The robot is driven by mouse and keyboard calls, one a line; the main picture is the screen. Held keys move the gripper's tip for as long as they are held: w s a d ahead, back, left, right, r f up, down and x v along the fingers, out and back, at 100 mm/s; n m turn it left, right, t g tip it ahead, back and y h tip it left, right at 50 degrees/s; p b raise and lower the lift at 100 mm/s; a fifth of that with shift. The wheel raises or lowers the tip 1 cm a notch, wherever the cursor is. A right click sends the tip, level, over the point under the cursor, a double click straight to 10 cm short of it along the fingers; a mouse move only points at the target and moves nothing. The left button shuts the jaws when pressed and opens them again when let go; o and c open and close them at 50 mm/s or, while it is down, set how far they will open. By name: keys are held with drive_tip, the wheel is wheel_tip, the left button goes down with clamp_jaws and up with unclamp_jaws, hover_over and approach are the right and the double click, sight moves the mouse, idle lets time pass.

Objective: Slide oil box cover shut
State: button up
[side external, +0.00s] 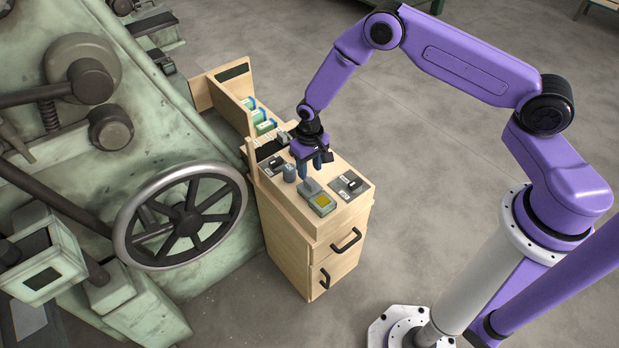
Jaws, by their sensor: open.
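The oil box (322,209) is a small grey-green box on the wooden cabinet top, near its front edge. A yellow area (323,201) shows in its front part. A grey cover (309,186) with a raised piece lies over its back part, so the box stands partly open. My gripper (312,168) points down just behind and above the cover, open with nothing seen between its fingers. Whether a fingertip touches the cover is too small to tell.
The wooden cabinet (290,232) carries a dark tray (350,185) at right, another (273,166) at left, and a small dark blue-grey object (289,174) beside the box. Green-and-white packs (264,126) stand behind. A machine handwheel (183,215) is close on the left.

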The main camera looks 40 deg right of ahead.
sight(309, 181)
drive_tip(key=shift+f, duration=2.55)
